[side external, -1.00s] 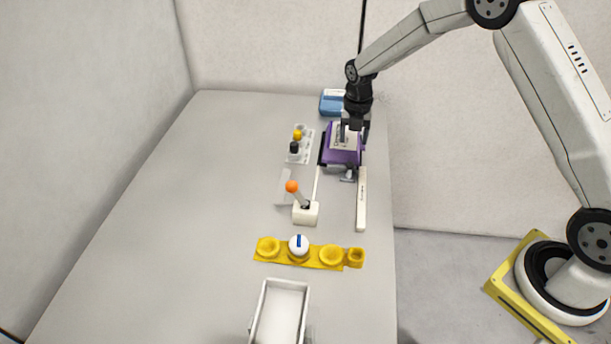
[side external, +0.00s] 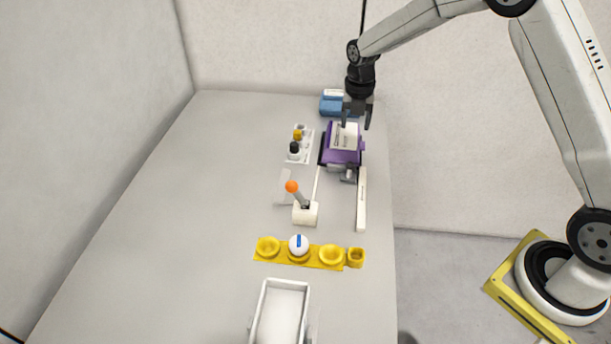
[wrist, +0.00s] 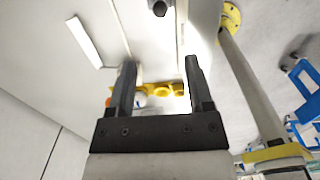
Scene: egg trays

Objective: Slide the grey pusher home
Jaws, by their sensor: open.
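The grey pusher (side external: 346,173) sits at the near side of the purple unit (side external: 342,157), beside the upper end of a long white rail. A white slotted block (side external: 346,135) stands in the top of the purple unit. My gripper (side external: 356,122) is open, pointing down just above the purple unit, with its fingers apart and nothing visible between them. In the wrist view my gripper (wrist: 160,66) also shows two parted fingers. A rounded grey end, possibly the pusher's, shows at the top edge of that view.
A blue box (side external: 335,104) stands behind the purple unit. A white rack (side external: 299,146) with yellow and black pieces is to the left. Nearer are an orange-knobbed lever (side external: 292,187), a yellow cup strip (side external: 313,256) and a white tray (side external: 257,315). The table's left side is clear.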

